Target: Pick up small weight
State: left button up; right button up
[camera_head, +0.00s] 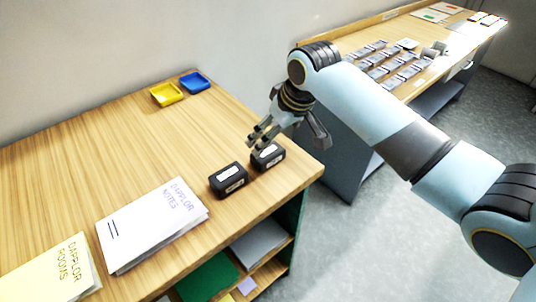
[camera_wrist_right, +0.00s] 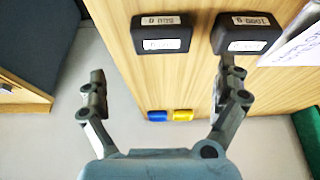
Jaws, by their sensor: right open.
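Two black block-shaped weights with white labels lie near the right end of the wooden table. The small weight, with a label that seems to read 500 G, is the right one in the head view (camera_head: 270,158) and the left one in the wrist view (camera_wrist_right: 161,32). The other weight (camera_head: 228,180) has a label that seems to read 1000 G; it also shows in the wrist view (camera_wrist_right: 247,33). My right gripper (camera_head: 257,138) is open and empty, close to the small weight and partly covering it. In the wrist view its fingers (camera_wrist_right: 162,72) are spread, with the small weight ahead between them. My left gripper is not in view.
White notes (camera_head: 153,222) and yellow papers (camera_head: 48,272) lie left of the weights. A yellow tray (camera_head: 166,95) and blue tray (camera_head: 195,82) stand at the back. Table edge and open shelves are in front. Another table (camera_head: 425,88) holds many small items.

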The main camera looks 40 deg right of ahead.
aim_at(268, 151)
jog(key=x, duration=0.8)
jog(key=shift+s+a+f+p, duration=0.1)
jog(key=shift+s+f+p, duration=0.1)
jog(key=shift+f+p, duration=0.15)
jog(key=c, duration=1.5)
